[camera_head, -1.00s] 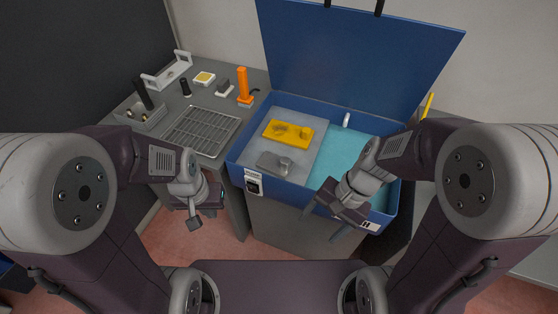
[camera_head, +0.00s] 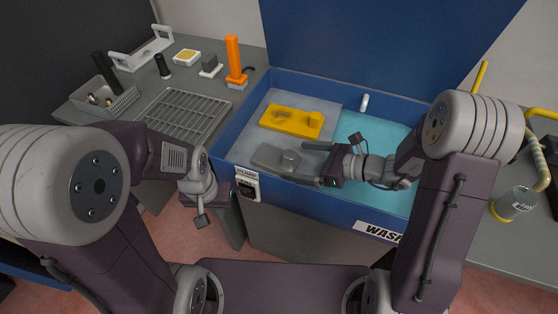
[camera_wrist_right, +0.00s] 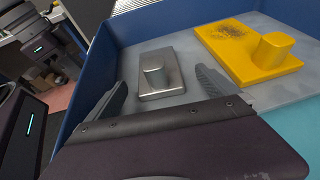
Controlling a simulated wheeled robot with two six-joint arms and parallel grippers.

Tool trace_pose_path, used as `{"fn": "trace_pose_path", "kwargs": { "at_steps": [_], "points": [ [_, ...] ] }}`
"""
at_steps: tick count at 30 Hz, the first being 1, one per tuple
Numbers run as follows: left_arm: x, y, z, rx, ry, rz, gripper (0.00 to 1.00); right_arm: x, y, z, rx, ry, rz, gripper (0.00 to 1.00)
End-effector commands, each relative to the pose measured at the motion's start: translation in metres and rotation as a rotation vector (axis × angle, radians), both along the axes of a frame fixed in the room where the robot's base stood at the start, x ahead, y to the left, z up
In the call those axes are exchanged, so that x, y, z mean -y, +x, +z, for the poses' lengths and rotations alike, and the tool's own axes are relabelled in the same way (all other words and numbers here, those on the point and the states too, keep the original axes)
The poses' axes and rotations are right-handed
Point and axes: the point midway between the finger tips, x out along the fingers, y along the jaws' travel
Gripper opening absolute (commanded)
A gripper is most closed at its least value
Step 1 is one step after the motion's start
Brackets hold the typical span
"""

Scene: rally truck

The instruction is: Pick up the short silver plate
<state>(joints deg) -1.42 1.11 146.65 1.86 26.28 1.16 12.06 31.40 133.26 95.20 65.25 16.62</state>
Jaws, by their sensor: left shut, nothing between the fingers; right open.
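The short silver plate (camera_head: 268,157), a flat grey block with a raised round-topped knob, lies on the grey shelf inside the blue wash tub. It also shows in the right wrist view (camera_wrist_right: 161,92), lying ahead between my fingers. My right gripper (camera_head: 310,163) is open, just right of the plate and pointing left at it. In the right wrist view, one finger is on each side of the plate's near end (camera_wrist_right: 160,90); I cannot tell whether they touch it. My left gripper (camera_head: 201,221) is shut and empty, outside the tub at its front left.
A yellow plate with a knob (camera_head: 291,121) lies behind the silver one. The blue tub (camera_head: 310,203) has raised walls, an open lid (camera_head: 390,40) and turquoise liquid at right. A rack (camera_head: 181,114), an orange-handled tool (camera_head: 234,62) and a bin (camera_head: 108,100) stand on the left bench.

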Motion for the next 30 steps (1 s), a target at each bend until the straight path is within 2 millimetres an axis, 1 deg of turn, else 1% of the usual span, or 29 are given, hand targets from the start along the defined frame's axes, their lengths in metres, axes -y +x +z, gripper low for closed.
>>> {"fn": "trace_pose_path", "kwargs": {
  "at_steps": [3, 7, 10, 13, 18, 19, 20, 21, 23, 24, 26, 27, 29, 30],
  "points": [
    [0.0, 0.0, -0.002, 0.0, 0.0, 0.0, 0.0, -0.006, 0.001, -0.004, -0.001, -0.001, 0.002, 0.98],
    [0.0, 0.0, -0.008, 0.0, 0.0, 0.0, 0.0, -0.027, 0.006, -0.018, -0.002, -0.001, 0.005, 0.98],
    [0.0, 0.0, -0.009, 0.0, 0.0, 0.0, 0.0, -0.039, 0.013, -0.022, 0.0, 0.0, 0.003, 0.98],
    [0.0, 0.0, -0.009, 0.0, 0.0, 0.0, 0.0, -0.044, 0.015, -0.024, 0.0, -0.001, 0.001, 0.98],
    [0.0, 0.0, -0.008, 0.0, 0.0, 0.0, 0.0, -0.044, 0.015, -0.023, 0.0, -0.001, -0.001, 0.98],
    [0.0, 0.0, -0.008, 0.0, 0.0, 0.0, 0.0, -0.044, 0.015, -0.023, 0.0, -0.001, -0.001, 0.93],
    [0.0, 0.0, -0.008, 0.0, 0.0, 0.0, 0.0, -0.044, 0.015, -0.023, 0.001, -0.001, -0.001, 0.84],
    [0.0, 0.0, -0.008, 0.0, 0.0, 0.0, 0.0, -0.044, 0.015, -0.023, 0.001, -0.001, -0.001, 0.73],
    [0.0, 0.0, -0.008, 0.0, 0.0, 0.0, 0.0, -0.044, 0.015, -0.023, 0.0, -0.001, 0.0, 0.56],
    [0.0, 0.0, -0.008, 0.0, 0.0, 0.0, 0.0, -0.044, 0.015, -0.023, 0.0, -0.001, 0.0, 0.45],
    [0.0, 0.0, -0.008, 0.0, 0.0, 0.0, 0.0, -0.044, 0.015, -0.023, 0.0, -0.001, 0.0, 0.29],
    [0.0, 0.0, -0.008, 0.0, 0.0, 0.0, 0.0, -0.044, 0.015, -0.023, 0.0, -0.001, 0.0, 0.17],
    [0.0, 0.0, -0.008, 0.0, 0.0, 0.0, 0.0, -0.044, 0.015, -0.023, 0.0, -0.001, 0.0, 0.01],
    [0.0, 0.0, -0.008, 0.0, 0.0, 0.0, 0.0, -0.044, 0.016, -0.021, 0.005, 0.003, 0.0, 0.0]
  ]
}}
